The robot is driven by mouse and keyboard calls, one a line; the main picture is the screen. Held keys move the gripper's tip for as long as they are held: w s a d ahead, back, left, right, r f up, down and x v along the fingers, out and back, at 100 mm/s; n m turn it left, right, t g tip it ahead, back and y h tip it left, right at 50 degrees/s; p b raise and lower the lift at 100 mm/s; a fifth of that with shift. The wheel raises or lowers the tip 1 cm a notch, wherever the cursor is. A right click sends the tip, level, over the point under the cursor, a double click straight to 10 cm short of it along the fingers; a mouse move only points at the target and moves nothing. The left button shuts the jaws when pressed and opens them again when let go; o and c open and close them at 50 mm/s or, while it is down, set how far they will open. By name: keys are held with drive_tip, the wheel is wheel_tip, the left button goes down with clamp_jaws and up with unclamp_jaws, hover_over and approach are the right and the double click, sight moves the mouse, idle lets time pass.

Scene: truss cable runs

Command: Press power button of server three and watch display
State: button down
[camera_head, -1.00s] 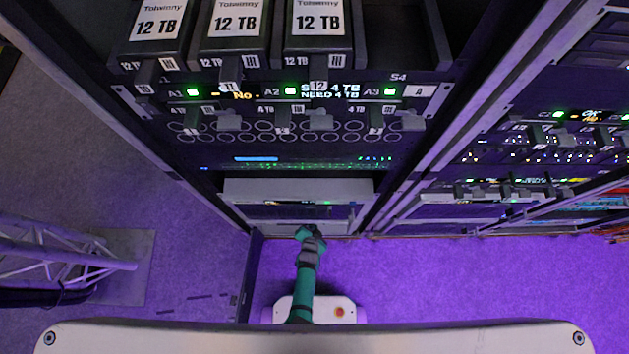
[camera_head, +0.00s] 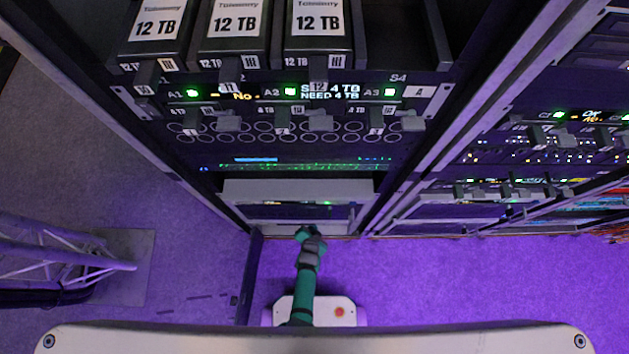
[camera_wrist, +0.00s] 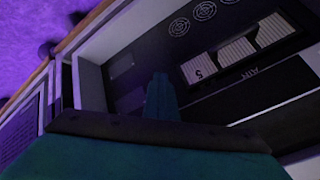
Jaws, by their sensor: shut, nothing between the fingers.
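My gripper (camera_head: 309,234) is at the end of my green and grey arm, low in front of the rack's bottom unit (camera_head: 296,190). In the wrist view its closed fingers (camera_wrist: 161,97) point at a dark panel (camera_wrist: 125,66), with nothing between them; whether they touch it I cannot tell. No label reading server three and no clear power button shows in either view. A lit display (camera_head: 330,91) on the rack reads partly "4 TB, NEED 4 TB". A lower screen (camera_head: 295,166) shows blue and green traces.
Three drives marked 12 TB (camera_head: 234,25) sit in the upper rack. A second rack (camera_head: 500,150) stands to the right. An open door (camera_head: 248,275) stands left of my arm. A metal truss (camera_head: 60,255) is at far left.

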drive_tip(key=shift+w+d+r, duration=0.45)
drive_tip(key=shift+w+r, duration=0.35)
drive_tip(key=shift+w, duration=0.05)
drive_tip(key=shift+s+a+f, duration=0.1)
drive_tip(key=shift+s, duration=1.35)
drive_tip(key=shift+s+f, duration=0.1)
drive_tip(key=shift+s, duration=1.3)
drive_tip(key=shift+s, duration=0.15)
drive_tip(key=s+r+n+t, duration=0.2)
drive_tip(key=s+r, duration=0.2)
drive_tip(key=r, duration=1.3)
drive_tip(key=s+r+n+t, duration=0.2)
drive_tip(key=s+r, duration=0.3)
drive_tip(key=r, duration=1.2)
drive_tip(key=s+r+n+t, duration=0.2)
drive_tip(key=s+r+n, duration=0.2)
drive_tip(key=r, duration=1.3)
drive_tip(key=shift+s+r+t+y, duration=0.3)
drive_tip(key=shift+t+y, duration=0.1)
